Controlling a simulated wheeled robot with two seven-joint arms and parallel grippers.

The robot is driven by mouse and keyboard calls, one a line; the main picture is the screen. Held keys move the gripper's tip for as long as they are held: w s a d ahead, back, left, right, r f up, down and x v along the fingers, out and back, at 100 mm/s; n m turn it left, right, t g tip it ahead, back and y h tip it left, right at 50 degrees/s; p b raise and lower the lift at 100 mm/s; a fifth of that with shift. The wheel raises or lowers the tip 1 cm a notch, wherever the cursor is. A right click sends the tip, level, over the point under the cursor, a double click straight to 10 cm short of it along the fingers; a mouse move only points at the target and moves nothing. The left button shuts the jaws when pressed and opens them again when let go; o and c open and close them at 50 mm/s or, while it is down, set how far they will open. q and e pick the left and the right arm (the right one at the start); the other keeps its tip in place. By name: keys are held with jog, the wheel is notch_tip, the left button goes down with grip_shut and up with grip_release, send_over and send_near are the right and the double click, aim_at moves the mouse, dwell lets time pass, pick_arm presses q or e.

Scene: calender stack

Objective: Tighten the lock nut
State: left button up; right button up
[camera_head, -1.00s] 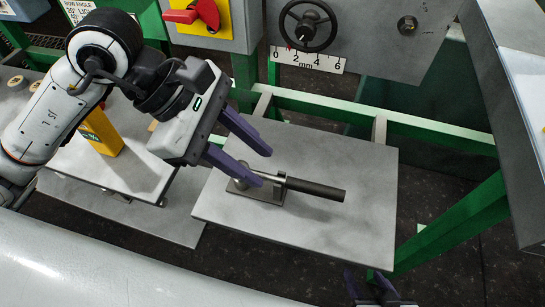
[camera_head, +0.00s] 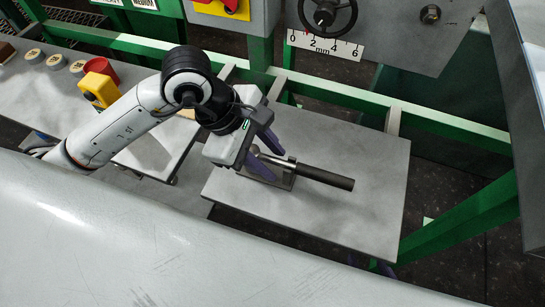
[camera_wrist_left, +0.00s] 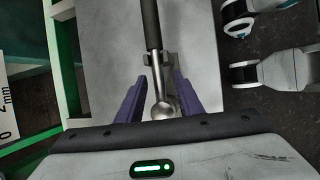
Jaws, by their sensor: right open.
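A lever-like tool (camera_head: 325,178) lies on a small block on the grey plate (camera_head: 340,225), its dark handle pointing right and its bright rounded end to the left. My left gripper (camera_head: 279,165) is open over the rounded end. In the left wrist view the rounded end (camera_wrist_left: 162,110) sits between the two purple fingers with a gap on both sides. A bolt-like fitting, possibly the lock nut (camera_head: 430,14), is on the grey panel at the top right. My right gripper (camera_head: 381,268) shows only as purple fingertips at the plate's lower edge.
A handwheel (camera_head: 327,14) stands above a millimetre scale (camera_head: 325,45). Green frame rails (camera_head: 445,125) run behind and right of the plate. A yellow box with a red button (camera_head: 100,85) is left. A large pale curved surface (camera_head: 180,240) fills the front.

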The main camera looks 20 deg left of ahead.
pick_arm(q)
jog(key=shift+f, duration=0.1)
grip_shut()
notch_tip(320, 180, up, 10)
jog(key=shift+r, duration=0.1)
jog(key=c, duration=0.6)
grip_release()
jog(key=shift+c, duration=0.2)
grip_shut()
